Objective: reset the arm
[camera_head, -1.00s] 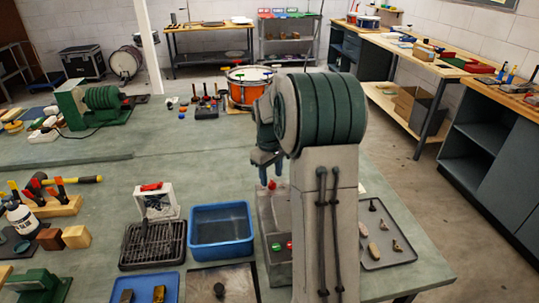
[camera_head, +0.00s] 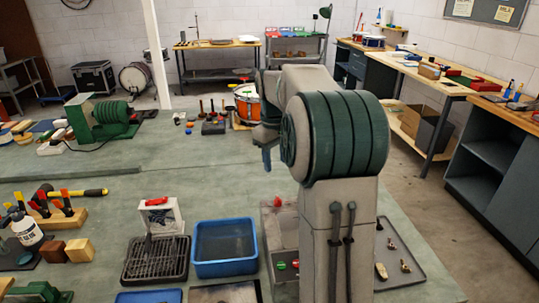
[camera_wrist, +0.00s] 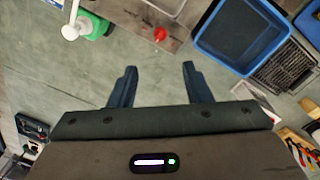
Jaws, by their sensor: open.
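My gripper (camera_wrist: 158,84) is open in the wrist view, its two dark blue fingers apart with only bare green bench top between them. In the head view my arm rises at the right of the picture and bends away over the bench (camera_head: 110,200). One dark finger (camera_head: 267,160) shows to the left of the arm, above the bench surface; the rest of the gripper is hidden behind my arm. I see nothing held.
A blue bin (camera_head: 224,268) and a black rack tray (camera_head: 155,262) sit left of my arm. A grey tray (camera_head: 408,279) with small parts lies right of it. An orange drum (camera_head: 246,104) stands behind. The bench's middle left is largely clear.

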